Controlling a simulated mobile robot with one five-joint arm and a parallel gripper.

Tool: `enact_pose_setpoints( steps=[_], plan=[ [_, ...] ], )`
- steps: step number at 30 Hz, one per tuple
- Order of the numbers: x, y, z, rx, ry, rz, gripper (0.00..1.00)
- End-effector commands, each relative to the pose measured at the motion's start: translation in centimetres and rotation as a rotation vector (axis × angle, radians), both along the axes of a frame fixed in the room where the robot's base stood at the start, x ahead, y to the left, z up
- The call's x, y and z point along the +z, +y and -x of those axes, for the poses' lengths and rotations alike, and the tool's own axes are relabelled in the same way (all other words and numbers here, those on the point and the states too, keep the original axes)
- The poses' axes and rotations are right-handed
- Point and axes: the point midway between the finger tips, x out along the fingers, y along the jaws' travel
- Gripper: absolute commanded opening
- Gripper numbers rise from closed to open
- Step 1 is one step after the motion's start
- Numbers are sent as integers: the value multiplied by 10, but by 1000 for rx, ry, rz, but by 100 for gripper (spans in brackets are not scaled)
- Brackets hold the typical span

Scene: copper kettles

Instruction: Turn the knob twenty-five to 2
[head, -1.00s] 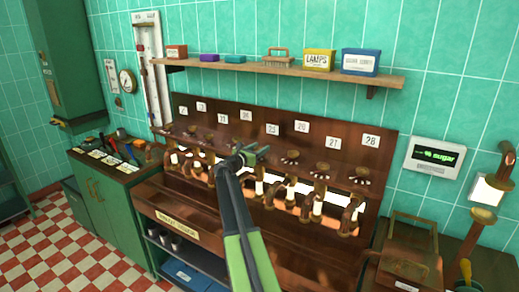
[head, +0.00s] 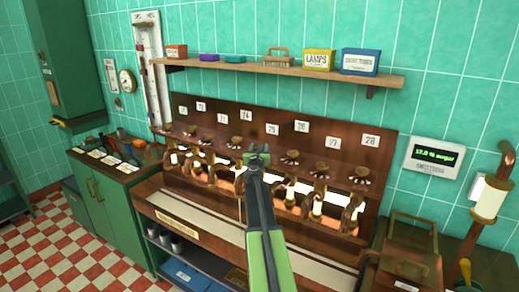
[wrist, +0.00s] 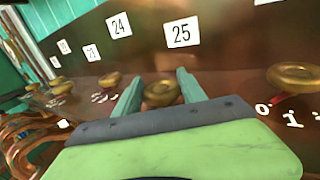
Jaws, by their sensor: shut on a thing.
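Plate 25 (wrist: 182,33) is on the copper panel, and it also shows in the head view (head: 272,129). Below it, the brass knob twenty-five (wrist: 160,93) sits between the two green fingers of my gripper (wrist: 158,92), which is shut on it. In the head view my gripper (head: 257,155) is at the panel and covers this knob. The number scale under knob twenty-five is hidden behind my gripper, so its setting cannot be read.
Knob twenty-four (head: 236,143) is close on the left and knob twenty-six (head: 291,157) close on the right; the latter's scale digits show in the wrist view. Copper pipes (head: 290,200) stand below. A shelf (head: 280,72) runs above. A display (head: 434,158) shows a sugar percentage.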

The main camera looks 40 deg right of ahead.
Motion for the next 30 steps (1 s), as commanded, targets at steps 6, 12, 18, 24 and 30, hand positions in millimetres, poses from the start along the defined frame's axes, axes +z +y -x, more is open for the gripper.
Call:
enact_pose_setpoints(
  steps=[6, 12, 18, 24, 30],
  plan=[
    [0, 2, -1, 9, -1, -1, 8],
    [0, 2, -1, 8, -1, -1, 49],
    [0, 1, -1, 7, 0, 0, 70],
    [0, 1, -1, 7, 0, 0, 70],
    [0, 16, 12, 7, 0, 0, 70]
  ],
)
